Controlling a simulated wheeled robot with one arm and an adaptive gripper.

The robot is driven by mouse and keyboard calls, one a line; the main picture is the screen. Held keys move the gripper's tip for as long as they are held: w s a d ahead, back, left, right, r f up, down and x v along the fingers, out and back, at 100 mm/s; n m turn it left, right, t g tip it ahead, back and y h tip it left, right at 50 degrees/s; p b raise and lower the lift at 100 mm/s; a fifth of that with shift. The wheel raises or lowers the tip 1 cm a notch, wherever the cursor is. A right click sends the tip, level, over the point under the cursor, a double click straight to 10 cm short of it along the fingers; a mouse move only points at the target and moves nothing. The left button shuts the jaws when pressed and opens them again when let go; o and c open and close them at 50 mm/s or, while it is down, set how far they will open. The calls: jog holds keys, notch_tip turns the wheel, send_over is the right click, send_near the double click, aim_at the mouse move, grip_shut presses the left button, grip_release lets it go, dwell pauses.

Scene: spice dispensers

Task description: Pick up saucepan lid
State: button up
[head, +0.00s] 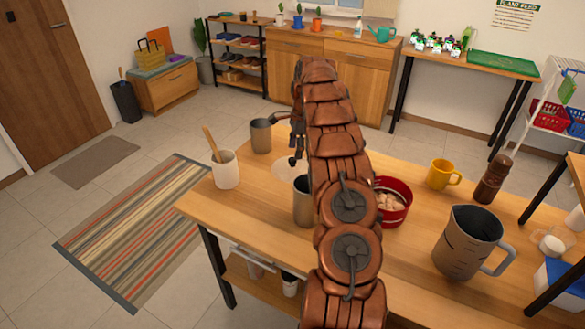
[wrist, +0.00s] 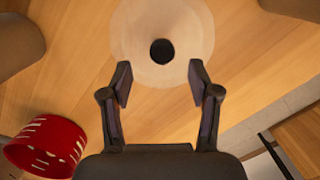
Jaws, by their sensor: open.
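The saucepan lid (wrist: 162,52) is a pale, see-through disc with a round black knob, lying flat on the wooden table. In the wrist view it is at the top centre, with its top edge cut off. In the head view the lid (head: 285,171) shows only in part, behind my arm. My gripper (wrist: 160,79) is open and empty. Its fingertips are spread on either side of the picture's middle, just below the knob in the wrist view. In the head view my gripper (head: 295,150) is above the lid, partly hidden by my arm.
Around the lid stand a grey metal pot (head: 261,137), a white crock with a wooden spoon (head: 226,170) and a metal cylinder (head: 302,203). A red colander (head: 396,201), yellow mug (head: 440,174), pepper mill (head: 492,181) and large grey jug (head: 464,243) are to the right.

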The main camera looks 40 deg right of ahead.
aim_at(293, 159)
jog(key=shift+w+a+f+p, duration=0.15)
jog(key=shift+f+p, duration=0.15)
jog(key=shift+f, duration=0.55)
jog(key=shift+w+a+f+p, duration=0.1)
jog(key=shift+f+p, duration=0.25)
jog(key=shift+f, duration=0.55)
jog(key=shift+w+a+f+p, duration=0.15)
jog(key=shift+f+p, duration=0.15)
jog(key=shift+f, duration=0.55)
grip_shut()
